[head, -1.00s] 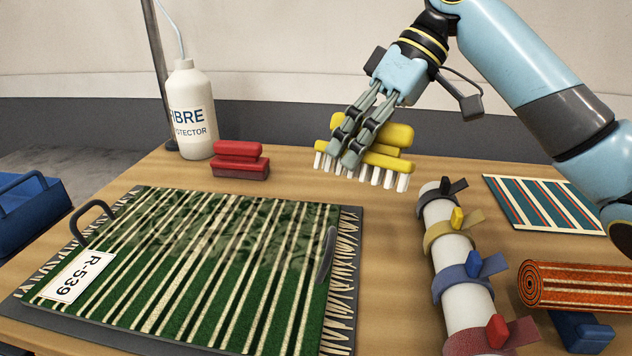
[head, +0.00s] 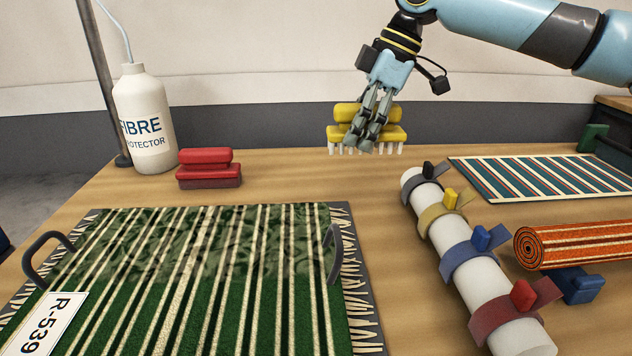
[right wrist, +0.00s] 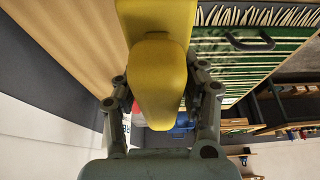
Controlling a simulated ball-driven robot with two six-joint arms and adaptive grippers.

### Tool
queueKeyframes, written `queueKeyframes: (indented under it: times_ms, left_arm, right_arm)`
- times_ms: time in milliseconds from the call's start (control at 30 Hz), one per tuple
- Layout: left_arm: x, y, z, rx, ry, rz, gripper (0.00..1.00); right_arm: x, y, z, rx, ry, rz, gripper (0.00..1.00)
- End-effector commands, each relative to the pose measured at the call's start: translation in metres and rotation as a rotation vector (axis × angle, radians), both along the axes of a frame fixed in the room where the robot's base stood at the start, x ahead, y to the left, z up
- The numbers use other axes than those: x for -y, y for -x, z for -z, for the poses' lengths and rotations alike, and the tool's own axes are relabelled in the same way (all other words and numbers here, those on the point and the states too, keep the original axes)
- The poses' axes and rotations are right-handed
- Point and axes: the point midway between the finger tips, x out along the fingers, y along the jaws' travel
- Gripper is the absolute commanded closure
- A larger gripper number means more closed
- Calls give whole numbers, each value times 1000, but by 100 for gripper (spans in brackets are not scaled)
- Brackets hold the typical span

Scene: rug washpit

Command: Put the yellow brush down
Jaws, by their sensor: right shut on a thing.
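The yellow brush (head: 392,131) has a raised yellow handle and white bristles pointing down. It is at the back of the wooden table in the head view, and its bristle tips are at or just above the tabletop; I cannot tell if they touch. My right gripper (head: 371,135) is shut on the brush handle from above. In the right wrist view the yellow brush (right wrist: 158,80) runs between the two fingers (right wrist: 160,95). My left gripper is not in view.
A red brush-like block (head: 208,167) and a white bottle (head: 143,118) stand at the left. A green striped rug (head: 190,270) lies in front. A white tube with coloured straps (head: 465,261), a rolled orange rug (head: 570,243) and a teal striped rug (head: 530,176) lie right.

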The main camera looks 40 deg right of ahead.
Motion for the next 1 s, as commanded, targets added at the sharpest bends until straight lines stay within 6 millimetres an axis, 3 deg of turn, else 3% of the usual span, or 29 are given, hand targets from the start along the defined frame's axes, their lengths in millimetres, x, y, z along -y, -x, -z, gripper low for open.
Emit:
queueKeyframes:
  times_ms: [367,567,667,1000]
  left_arm:
    - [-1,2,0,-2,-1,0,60]
    - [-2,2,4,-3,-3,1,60]
    - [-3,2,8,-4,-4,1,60]
    - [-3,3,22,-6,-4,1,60]
  right_arm:
    - [-1,-1,0,11,5,1,98]
    - [0,-15,8,17,0,3,98]
    - [-3,-29,17,15,-6,1,98]
    - [1,-108,65,10,-2,3,98]
